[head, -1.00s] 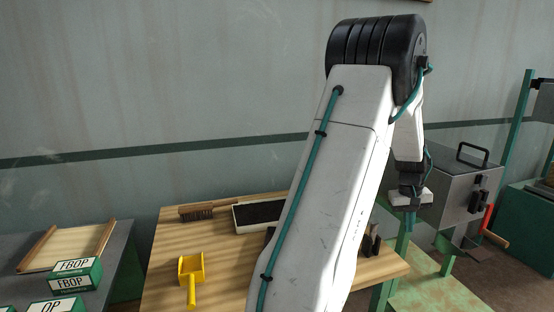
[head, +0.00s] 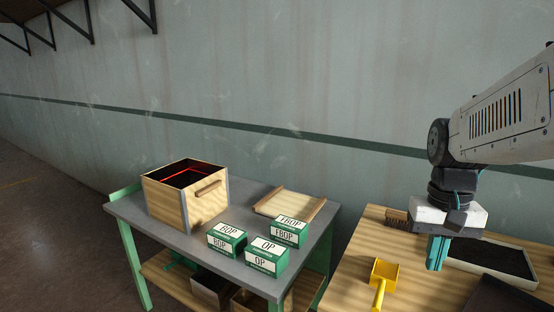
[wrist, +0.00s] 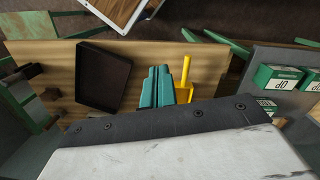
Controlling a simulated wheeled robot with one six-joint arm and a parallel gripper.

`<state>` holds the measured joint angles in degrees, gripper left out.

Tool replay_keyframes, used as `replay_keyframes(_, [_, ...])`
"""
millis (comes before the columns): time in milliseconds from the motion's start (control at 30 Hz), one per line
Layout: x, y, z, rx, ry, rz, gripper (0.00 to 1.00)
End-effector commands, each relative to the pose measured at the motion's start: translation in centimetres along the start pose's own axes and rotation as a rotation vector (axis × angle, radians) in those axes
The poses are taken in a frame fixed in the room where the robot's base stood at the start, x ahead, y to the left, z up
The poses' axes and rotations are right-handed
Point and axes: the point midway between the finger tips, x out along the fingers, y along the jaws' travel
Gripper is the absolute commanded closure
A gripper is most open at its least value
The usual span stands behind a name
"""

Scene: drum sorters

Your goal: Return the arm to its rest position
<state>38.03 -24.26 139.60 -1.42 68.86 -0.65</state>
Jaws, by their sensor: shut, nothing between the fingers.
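My gripper (head: 437,254) points straight down over the wooden table (head: 352,265), with its teal fingers together and nothing between them. It hangs between the yellow scoop (head: 383,275) and the white-rimmed tray of dark material (head: 527,267). In the wrist view the closed fingers (wrist: 158,72) show above the table, with the yellow scoop (wrist: 186,85) just to their right and a dark empty-looking tray (wrist: 104,80) to their left. My arm reaches in from the right edge of the head view. Whether the fingertips touch the table is hard to tell.
A grey table (head: 150,218) on the left carries a wooden box (head: 163,205), green-and-white boxes (head: 264,258) marked BOP, OP and FBOP, and a shallow wooden tray (head: 275,206). A brush (head: 397,219) lies behind my gripper. Open floor (head: 60,230) lies at far left.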

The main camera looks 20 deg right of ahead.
Motion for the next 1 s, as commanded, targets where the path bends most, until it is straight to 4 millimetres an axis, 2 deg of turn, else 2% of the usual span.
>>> replay_keyframes(33, [-0.1, -1.9, 1.3, -0.066, 0.015, 0.000, 1.00])
replay_keyframes(100, [-0.2, -3.9, 3.0, -0.145, 0.031, -0.001, 1.00])
replay_keyframes(200, [-0.2, -6.4, 5.2, -0.269, 0.063, -0.003, 1.00])
replay_keyframes(400, [-0.8, -9.9, 8.8, -0.496, 0.145, -0.017, 1.00])
replay_keyframes(633, [-1.6, -11.8, 10.4, -0.629, 0.192, -0.032, 1.00])
replay_keyframes(1000, [-1.6, -11.9, 10.5, -0.640, 0.191, -0.031, 1.00])
